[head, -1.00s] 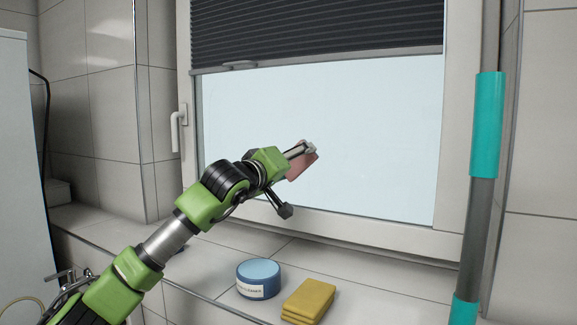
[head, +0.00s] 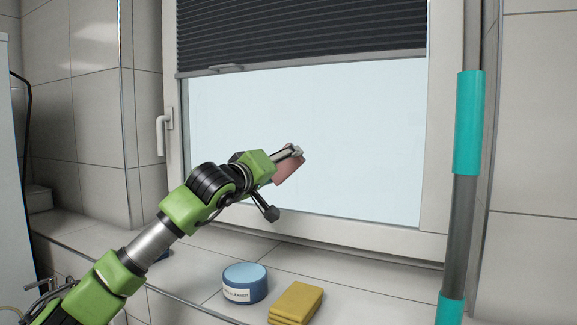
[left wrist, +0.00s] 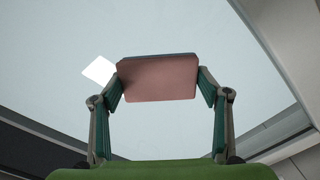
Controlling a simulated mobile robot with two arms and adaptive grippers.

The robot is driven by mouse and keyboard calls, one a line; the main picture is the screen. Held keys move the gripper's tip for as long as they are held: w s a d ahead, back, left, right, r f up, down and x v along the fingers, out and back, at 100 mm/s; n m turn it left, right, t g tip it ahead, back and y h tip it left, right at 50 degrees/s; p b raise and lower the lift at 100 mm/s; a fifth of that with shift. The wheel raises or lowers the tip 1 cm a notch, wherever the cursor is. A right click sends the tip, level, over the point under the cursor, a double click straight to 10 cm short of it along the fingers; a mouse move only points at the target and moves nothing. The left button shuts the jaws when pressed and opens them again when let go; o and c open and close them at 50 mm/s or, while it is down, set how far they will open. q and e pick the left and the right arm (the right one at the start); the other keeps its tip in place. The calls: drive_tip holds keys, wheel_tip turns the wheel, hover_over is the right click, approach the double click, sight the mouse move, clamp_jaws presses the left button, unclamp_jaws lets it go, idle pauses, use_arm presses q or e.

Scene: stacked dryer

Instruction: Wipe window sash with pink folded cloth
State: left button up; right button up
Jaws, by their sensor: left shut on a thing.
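The pink folded cloth (head: 289,170) is in my left gripper (head: 295,152), in front of the lower middle of the window pane (head: 350,140). In the left wrist view the pink folded cloth (left wrist: 158,78) is pinched between the two fingers of the left gripper (left wrist: 158,82), with the pane behind it. I cannot tell whether the cloth touches the glass. The window sash (head: 435,130) has a white frame around the pane and a handle (head: 161,134) on its left side. A dark pleated blind covers the upper part. My right gripper is not in view.
A blue round tub (head: 245,285) and a yellow folded cloth (head: 296,302) stand on the tiled sill below the window. A grey pole with teal sleeves (head: 468,125) rises at the right. A pale appliance stands at the left edge. The sill between tub and window is clear.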

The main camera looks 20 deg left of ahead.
use_arm(q)
drive_tip(key=w+a+p, duration=0.1)
drive_tip(key=a+p, duration=0.5)
drive_tip(key=a, duration=0.5)
drive_tip(key=shift+w, duration=0.3)
idle(0.5)
drive_tip(key=shift+s, duration=0.1)
drive_tip(key=shift+s+a+b, duration=0.15)
drive_tip(key=shift+s+b, duration=0.9)
drive_tip(key=shift+s, duration=0.4)
drive_tip(key=shift+s+a+b, duration=0.15)
drive_tip(key=shift+s+b, duration=0.85)
drive_tip(key=shift+s, duration=0.4)
drive_tip(key=shift+s, duration=0.1)
